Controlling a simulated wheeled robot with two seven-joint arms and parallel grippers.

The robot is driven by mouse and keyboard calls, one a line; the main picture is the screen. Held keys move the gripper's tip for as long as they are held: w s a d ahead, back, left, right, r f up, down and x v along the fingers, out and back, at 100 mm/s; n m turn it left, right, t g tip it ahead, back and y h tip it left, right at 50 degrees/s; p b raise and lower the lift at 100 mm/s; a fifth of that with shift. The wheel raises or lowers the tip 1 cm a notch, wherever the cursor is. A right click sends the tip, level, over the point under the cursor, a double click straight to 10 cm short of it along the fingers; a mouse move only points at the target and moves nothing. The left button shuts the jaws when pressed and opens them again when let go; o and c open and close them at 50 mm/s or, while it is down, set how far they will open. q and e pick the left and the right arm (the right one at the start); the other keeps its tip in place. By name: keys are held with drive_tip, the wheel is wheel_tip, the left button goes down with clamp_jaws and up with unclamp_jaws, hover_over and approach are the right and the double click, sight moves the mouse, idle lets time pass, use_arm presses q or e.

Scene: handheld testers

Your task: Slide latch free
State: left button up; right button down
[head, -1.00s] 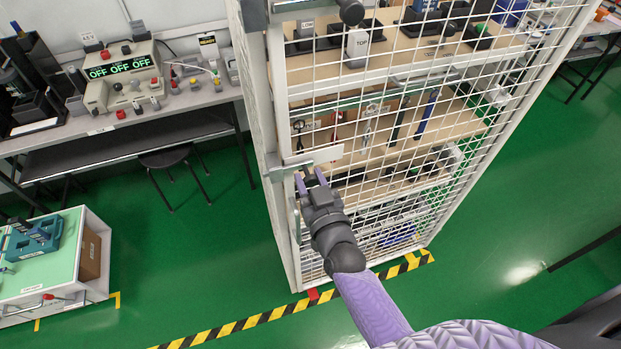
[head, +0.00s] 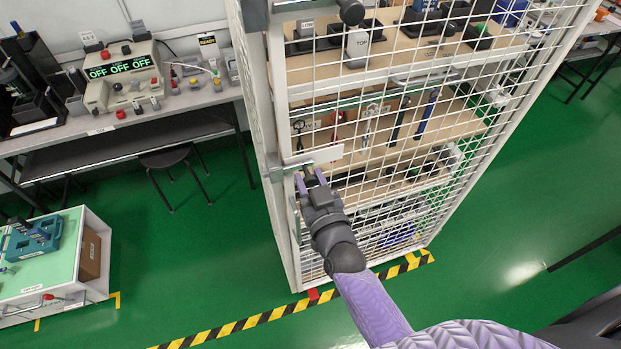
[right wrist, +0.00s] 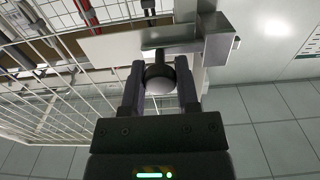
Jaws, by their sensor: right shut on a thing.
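The latch (head: 290,168) is a grey metal bar and plate on the left front post of a white wire-mesh cage, with a pale blank plate (head: 322,157) beside it. My right gripper (head: 311,178) is at the latch, just below the bar. In the right wrist view the gripper (right wrist: 160,85) has its two fingers on either side of a round dark knob (right wrist: 159,78), which hangs from the latch bar (right wrist: 190,44). The fingers are shut on this knob. My left gripper is not in view.
The mesh door (head: 385,130) covers shelves holding tools and boxes. A bench (head: 120,120) with a tester showing OFF stands at the back left, with a stool (head: 172,158) beneath. A green-topped cart (head: 60,265) is at the lower left.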

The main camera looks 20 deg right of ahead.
drive_tip(key=d, duration=0.5)
drive_tip(key=shift+d, duration=0.15)
drive_tip(key=shift+w, duration=0.1)
drive_tip(key=shift+c, duration=1.6)
unclamp_jaws()
drive_tip(key=shift+d, duration=0.15)
drive_tip(key=s+p, duration=0.1)
drive_tip(key=s, duration=0.9)
